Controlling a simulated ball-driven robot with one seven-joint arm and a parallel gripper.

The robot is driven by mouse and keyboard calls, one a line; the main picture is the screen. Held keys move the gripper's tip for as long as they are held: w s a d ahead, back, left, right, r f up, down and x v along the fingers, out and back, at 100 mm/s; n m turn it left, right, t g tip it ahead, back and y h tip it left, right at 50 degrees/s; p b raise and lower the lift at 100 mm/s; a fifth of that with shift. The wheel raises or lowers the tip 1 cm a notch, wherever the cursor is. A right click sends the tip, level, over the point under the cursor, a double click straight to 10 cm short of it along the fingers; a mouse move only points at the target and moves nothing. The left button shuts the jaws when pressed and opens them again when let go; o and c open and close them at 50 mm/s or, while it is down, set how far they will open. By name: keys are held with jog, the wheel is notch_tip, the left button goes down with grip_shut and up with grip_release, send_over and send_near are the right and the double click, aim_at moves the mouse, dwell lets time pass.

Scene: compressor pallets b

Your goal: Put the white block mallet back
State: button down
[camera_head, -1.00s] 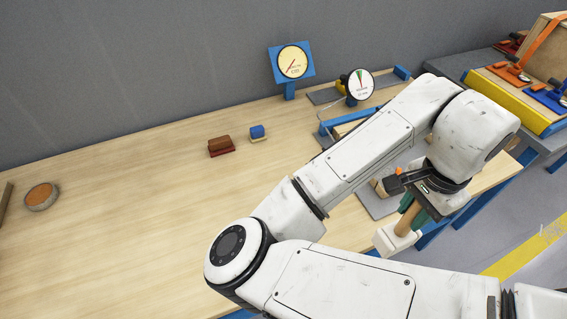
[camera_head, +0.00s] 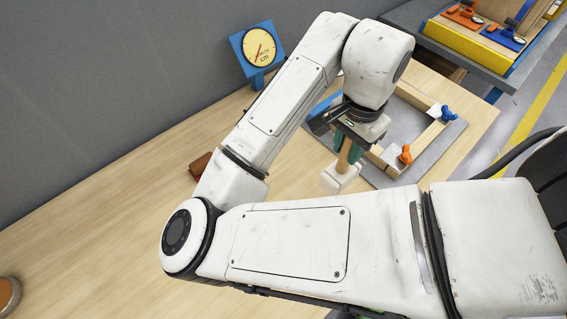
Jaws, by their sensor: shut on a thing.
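The white block mallet (camera_head: 339,179) has a pale block head and a tan wooden handle. It hangs head down from my gripper (camera_head: 349,148), which is shut on its handle. The head is over the wooden table (camera_head: 290,190), left of a grey plate. I cannot tell how far above the tabletop it is. The upper handle is hidden by the gripper. No marked resting place for the mallet can be made out.
A grey plate (camera_head: 440,150) with a wooden frame and orange (camera_head: 405,154) and blue (camera_head: 448,113) clamps lies to the right. A blue-framed dial (camera_head: 259,47) stands at the back. A brown block (camera_head: 200,165) is partly behind my arm. A round orange-topped dish (camera_head: 8,294) sits lower left.

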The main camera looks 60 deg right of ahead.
jog(key=w+f+p, duration=0.1)
jog(key=w+f, duration=1.1)
jog(key=w, duration=0.1)
jog(key=shift+d+f, duration=0.2)
jog(key=shift+f, duration=0.2)
jog(key=c, duration=0.8)
grip_release()
jog(key=shift+c, duration=0.2)
notch_tip(320, 180, up, 12)
jog(key=shift+b, duration=0.35)
